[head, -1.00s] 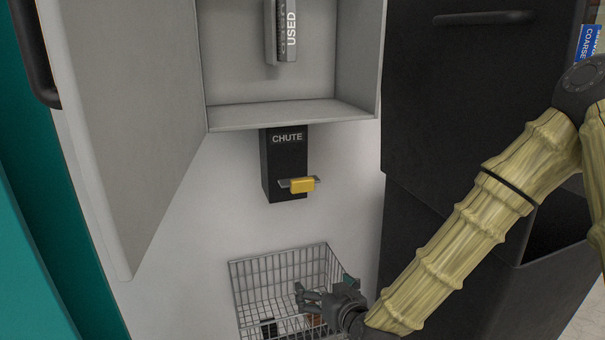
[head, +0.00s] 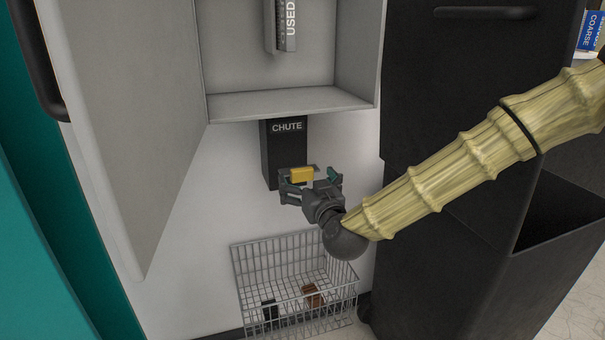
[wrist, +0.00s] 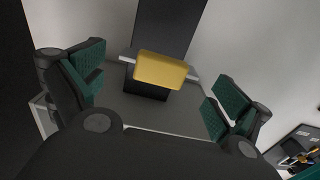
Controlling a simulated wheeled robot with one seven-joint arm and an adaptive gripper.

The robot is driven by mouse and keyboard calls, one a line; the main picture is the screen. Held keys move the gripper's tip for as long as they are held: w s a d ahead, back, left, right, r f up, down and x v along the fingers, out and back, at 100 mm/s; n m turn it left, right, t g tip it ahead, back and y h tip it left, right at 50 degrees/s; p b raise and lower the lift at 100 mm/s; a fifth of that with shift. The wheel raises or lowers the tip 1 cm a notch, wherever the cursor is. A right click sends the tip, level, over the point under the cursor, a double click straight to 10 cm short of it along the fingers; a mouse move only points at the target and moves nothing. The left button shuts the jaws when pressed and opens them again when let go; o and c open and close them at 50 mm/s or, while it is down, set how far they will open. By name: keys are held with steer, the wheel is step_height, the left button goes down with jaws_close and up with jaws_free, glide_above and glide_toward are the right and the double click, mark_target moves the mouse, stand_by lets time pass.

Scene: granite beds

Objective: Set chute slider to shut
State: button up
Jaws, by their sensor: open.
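The black chute box labelled CHUTE (head: 286,140) hangs on the white wall under an open grey cabinet. Its slider has a yellow knob (head: 301,174) on a grey plate at the lower front of the box. My gripper (head: 309,180) is at the slider, with its fingers spread to either side of the knob. In the wrist view, the yellow knob (wrist: 161,70) stands ahead between my open green-padded fingers (wrist: 155,90), with gaps on both sides. My gripper hides part of the slider plate and the box's lower right in the head view.
The open grey cabinet (head: 290,103) is above the chute, its door (head: 125,130) swung out at left. A wire basket (head: 245,280) with a few small items stands below. Dark cabinets (head: 460,90) fill the right side.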

mark_target(303, 177)
steer(key=shift+x, duration=1.65)
steer(key=shift+c, duration=0.2)
